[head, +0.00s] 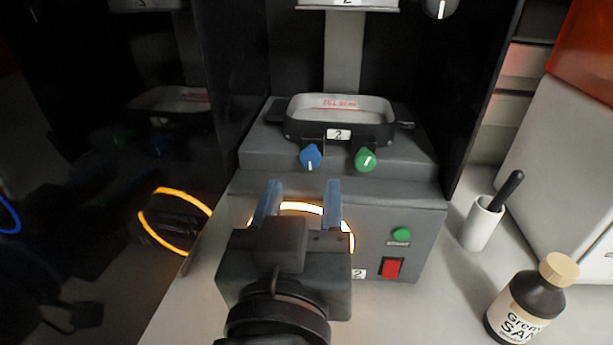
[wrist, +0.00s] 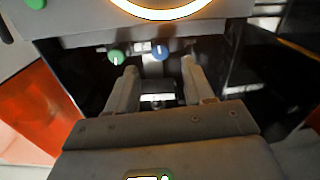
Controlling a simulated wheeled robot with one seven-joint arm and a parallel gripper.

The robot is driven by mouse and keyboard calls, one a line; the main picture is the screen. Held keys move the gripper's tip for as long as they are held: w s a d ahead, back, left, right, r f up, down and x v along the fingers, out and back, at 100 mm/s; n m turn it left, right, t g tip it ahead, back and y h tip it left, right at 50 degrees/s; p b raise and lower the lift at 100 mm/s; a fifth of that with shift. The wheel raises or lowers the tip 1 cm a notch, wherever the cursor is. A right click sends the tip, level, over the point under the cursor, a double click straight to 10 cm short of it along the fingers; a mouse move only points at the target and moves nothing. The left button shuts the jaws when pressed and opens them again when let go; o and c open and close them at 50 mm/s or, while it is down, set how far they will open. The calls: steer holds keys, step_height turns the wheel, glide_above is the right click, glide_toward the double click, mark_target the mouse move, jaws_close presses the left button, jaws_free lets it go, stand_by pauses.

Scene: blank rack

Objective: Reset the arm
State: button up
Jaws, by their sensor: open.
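My gripper (head: 302,204) is open in the head view, its two blue-grey fingers apart and nothing between them. It stands in front of the grey machine (head: 418,222) labelled 2, over a glowing orange-white ring (head: 302,208) on the machine's front, which it partly hides. In the wrist view the gripper (wrist: 158,78) also shows spread and empty. A blue knob (head: 311,157) and a green knob (head: 365,159) sit above the fingers on the machine. I cannot tell whether the fingers touch the machine.
A tray (head: 340,106) rests on the machine. A green button (head: 401,234) and a red switch (head: 391,268) are at its right front. A white cup (head: 482,222) with a dark-handled tool and a brown bottle (head: 525,305) stand to the right. Dark panels flank the machine.

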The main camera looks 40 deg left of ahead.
steer(key=shift+s+d, duration=0.35)
steer(key=shift+s, duration=0.25)
steer(key=s+d+f+m+h+p, duration=0.1)
steer(key=s+d+f+h+p, duration=0.1)
steer(key=d+f, duration=0.65)
steer(key=s+d+f+m+h+p, duration=0.15)
steer(key=d+f, duration=0.25)
steer(key=d, duration=0.9)
steer(key=s+d+r+m+h+p, duration=0.3)
steer(key=s+d+m+h+p, duration=0.1)
steer(key=s+d, duration=1.3)
steer(key=shift+s+d+m+g+h, duration=0.3)
steer(key=shift+s+m+h, duration=0.2)
steer(key=shift+h, duration=0.35)
